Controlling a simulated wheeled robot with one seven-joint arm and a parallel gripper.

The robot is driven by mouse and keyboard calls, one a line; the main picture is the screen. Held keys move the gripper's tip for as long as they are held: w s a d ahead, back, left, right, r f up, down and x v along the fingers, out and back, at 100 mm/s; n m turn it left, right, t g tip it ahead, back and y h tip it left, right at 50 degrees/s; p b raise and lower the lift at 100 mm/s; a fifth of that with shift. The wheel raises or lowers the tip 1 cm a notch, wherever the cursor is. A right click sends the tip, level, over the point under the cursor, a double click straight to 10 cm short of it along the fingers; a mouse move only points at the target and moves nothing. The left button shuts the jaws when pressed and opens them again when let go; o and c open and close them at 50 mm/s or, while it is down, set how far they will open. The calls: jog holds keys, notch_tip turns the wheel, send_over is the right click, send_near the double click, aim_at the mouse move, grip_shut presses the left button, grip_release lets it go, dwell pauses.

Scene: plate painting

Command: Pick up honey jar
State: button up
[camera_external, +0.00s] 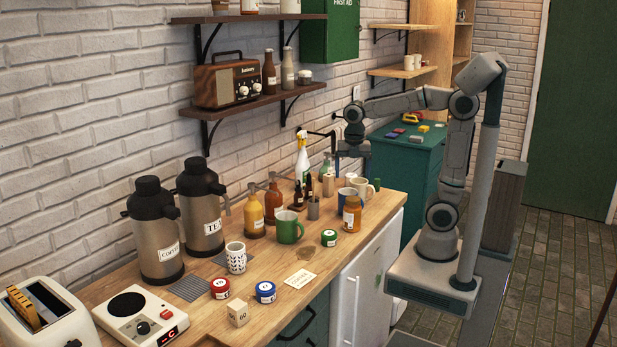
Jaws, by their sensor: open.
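An amber jar with a white label (352,214), which looks like the honey jar, stands upright on the wooden counter (330,262) near its front edge. A dark blue mug stands right behind it. My gripper (350,166) is open and points down above the far end of the counter, behind and above the jar and apart from it. The fingertips are small and dark here, and I cannot tell exactly how far they are from the mugs below.
A cream mug (362,188), a dark blue mug (345,197) and a green mug (288,227) crowd near the jar. A white spray bottle (302,160) and small dark bottles stand behind. A green-lidded tin (329,238) is in front; bare counter lies to its right.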

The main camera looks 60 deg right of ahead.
aim_at(353, 198)
notch_tip(353, 198, down, 8)
jog(key=shift+f, duration=0.2)
jog(key=shift+s+d+f+p, duration=0.1)
jog(key=shift+d+f+p, duration=0.1)
jog(key=shift+f, duration=1.15)
jog(key=shift+s+d+f+p, duration=0.1)
jog(key=shift+f+p, duration=0.05)
jog(key=shift+f, duration=1.15)
grip_shut()
jog(key=shift+r, duration=0.1)
